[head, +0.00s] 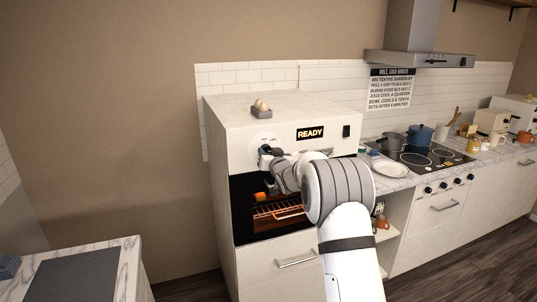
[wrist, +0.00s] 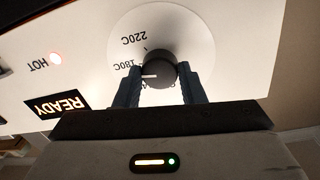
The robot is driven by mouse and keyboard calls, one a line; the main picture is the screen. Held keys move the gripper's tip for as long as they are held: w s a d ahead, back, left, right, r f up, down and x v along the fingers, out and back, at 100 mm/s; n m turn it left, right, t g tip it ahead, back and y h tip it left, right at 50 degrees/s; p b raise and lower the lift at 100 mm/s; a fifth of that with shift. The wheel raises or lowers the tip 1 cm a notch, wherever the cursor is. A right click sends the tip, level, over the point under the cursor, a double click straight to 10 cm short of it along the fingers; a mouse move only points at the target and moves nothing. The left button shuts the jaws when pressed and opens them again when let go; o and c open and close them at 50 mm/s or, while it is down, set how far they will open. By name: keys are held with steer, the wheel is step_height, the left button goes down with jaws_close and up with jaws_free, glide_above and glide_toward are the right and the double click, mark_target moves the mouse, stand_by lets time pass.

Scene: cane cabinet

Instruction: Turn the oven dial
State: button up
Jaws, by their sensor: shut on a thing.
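The oven dial (wrist: 158,72) is a dark round knob on a white disc in the wrist view, where the picture is upside down. Its white mark points toward the 180C label. My gripper (wrist: 158,84) has its two grey fingers shut on the dial, one on each side. In the head view my gripper (head: 268,151) is at the oven's (head: 230,147) front panel and hides most of the dial. The display (head: 310,133) reads READY. Beside it in the wrist view, a small round lamp (wrist: 55,59) labelled HOT is lit.
The lit oven cavity with a wire rack (head: 279,211) lies just below my gripper. A small grey holder with eggs (head: 261,109) sits on top of the oven. A counter with a stove (head: 430,157), pots and a plate (head: 389,169) is to the right.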

steer(key=shift+f+b, duration=0.15)
steer(key=shift+b, duration=0.25)
steer(key=n+y+b, duration=0.1)
steer(key=n+b, duration=1.7)
steer(key=n, duration=0.2)
steer(key=shift+d, duration=0.1)
steer(key=shift+n+b, duration=0.3)
steer(key=shift+n, duration=0.1)
steer(key=o, duration=1)
